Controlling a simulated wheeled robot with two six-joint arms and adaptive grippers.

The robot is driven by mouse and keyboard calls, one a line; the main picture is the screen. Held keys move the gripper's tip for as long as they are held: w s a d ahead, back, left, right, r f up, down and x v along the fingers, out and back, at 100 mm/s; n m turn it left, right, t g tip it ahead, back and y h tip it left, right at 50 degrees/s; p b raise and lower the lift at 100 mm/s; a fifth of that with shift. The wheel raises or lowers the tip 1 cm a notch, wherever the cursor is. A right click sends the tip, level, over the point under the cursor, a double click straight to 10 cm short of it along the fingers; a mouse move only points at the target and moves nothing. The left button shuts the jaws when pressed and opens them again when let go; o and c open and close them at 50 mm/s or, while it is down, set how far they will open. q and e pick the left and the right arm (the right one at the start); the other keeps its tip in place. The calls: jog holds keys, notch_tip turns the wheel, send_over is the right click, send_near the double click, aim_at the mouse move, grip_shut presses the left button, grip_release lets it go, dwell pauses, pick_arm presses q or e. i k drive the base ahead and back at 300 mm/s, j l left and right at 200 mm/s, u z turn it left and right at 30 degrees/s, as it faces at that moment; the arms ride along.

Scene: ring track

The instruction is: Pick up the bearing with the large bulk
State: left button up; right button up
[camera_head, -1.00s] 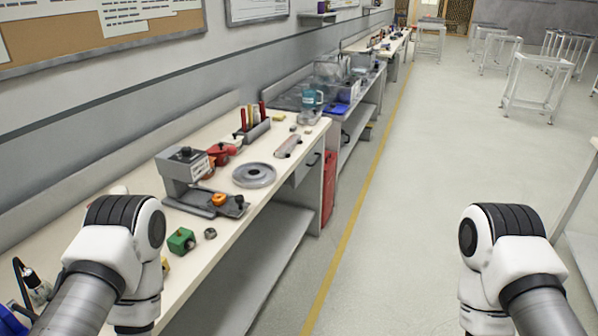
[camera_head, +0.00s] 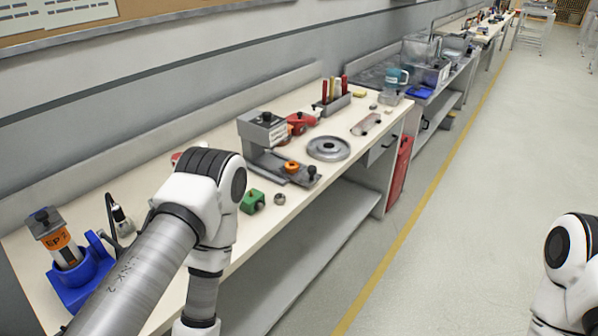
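A large, flat grey metal ring (camera_head: 328,148) lies on the workbench, to the right of a grey fixture. A much smaller dark grey ring (camera_head: 280,199) lies nearer, beside a green block (camera_head: 252,201). Both look like bearings, and the flat one is clearly the larger. My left arm comes in from the left in front of the bench, with its elbow joint showing. My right arm shows only at the lower right edge. Both grippers are out of the picture.
The grey fixture (camera_head: 262,138) with an orange knob stands between my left arm and the large ring. A tool holder (camera_head: 332,101) and red part (camera_head: 300,122) are behind. A blue stand (camera_head: 82,283) sits at the left. The floor right of the bench is clear.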

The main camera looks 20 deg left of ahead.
aim_at(292, 167)
jog(key=u, duration=0.45)
jog(key=i+l+u, duration=0.2)
jog(key=l+u, duration=0.2)
jog(key=i+l+u, duration=0.15)
jog(key=l+u, duration=0.65)
jog(key=i+l, duration=0.05)
jog(key=l, duration=0.05)
